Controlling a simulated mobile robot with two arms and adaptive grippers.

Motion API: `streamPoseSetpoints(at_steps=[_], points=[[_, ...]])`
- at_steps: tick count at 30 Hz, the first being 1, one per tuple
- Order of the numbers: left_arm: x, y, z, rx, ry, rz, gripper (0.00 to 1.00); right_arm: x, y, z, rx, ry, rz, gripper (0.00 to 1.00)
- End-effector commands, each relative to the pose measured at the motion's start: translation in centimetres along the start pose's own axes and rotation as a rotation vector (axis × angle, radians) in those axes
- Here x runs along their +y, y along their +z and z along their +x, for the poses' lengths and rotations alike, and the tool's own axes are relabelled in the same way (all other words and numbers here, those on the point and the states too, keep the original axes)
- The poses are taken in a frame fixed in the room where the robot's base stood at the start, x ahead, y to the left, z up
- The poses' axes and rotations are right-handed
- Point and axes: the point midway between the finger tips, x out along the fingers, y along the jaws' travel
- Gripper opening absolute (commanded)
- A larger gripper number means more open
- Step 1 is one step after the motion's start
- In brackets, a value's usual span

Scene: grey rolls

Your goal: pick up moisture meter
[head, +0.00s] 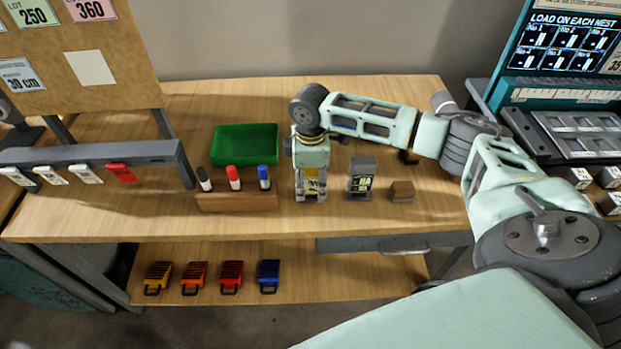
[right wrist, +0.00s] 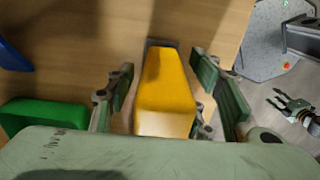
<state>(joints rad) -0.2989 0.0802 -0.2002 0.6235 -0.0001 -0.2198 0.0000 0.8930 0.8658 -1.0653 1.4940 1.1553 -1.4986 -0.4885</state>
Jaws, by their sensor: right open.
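The moisture meter appears to be the yellow block-like device (right wrist: 166,80) with a dark end, in the right wrist view; no label confirms it. In the head view its yellow body (head: 312,172) shows only partly, behind my right gripper (head: 311,194). My right gripper is open, with its fingers (right wrist: 172,92) on both sides of the device and gaps visible beside it. My left gripper (right wrist: 291,104) shows small at the right edge of the right wrist view, over the floor, its fingers apart and empty. It is not in the head view.
Left of my right gripper stand a wooden holder (head: 237,202) with three markers and a green tray (head: 246,144). To its right are a grey device with a display (head: 361,178) and a small brown block (head: 402,191). The table front is clear.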

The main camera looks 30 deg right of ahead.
Motion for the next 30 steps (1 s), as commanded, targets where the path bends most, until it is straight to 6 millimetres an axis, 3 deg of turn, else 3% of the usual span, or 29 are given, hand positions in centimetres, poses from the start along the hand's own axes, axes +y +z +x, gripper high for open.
streamPoseSetpoints(at_steps=[17,30], points=[[0.01,0.25,0.03,-0.005,0.000,0.000,0.40,0.01,0.02,-0.06,0.000,0.000,0.000,0.01],[0.02,0.30,0.15,-0.005,0.000,0.000,0.40,0.10,-0.01,-0.82,0.001,0.002,0.001,0.00]])
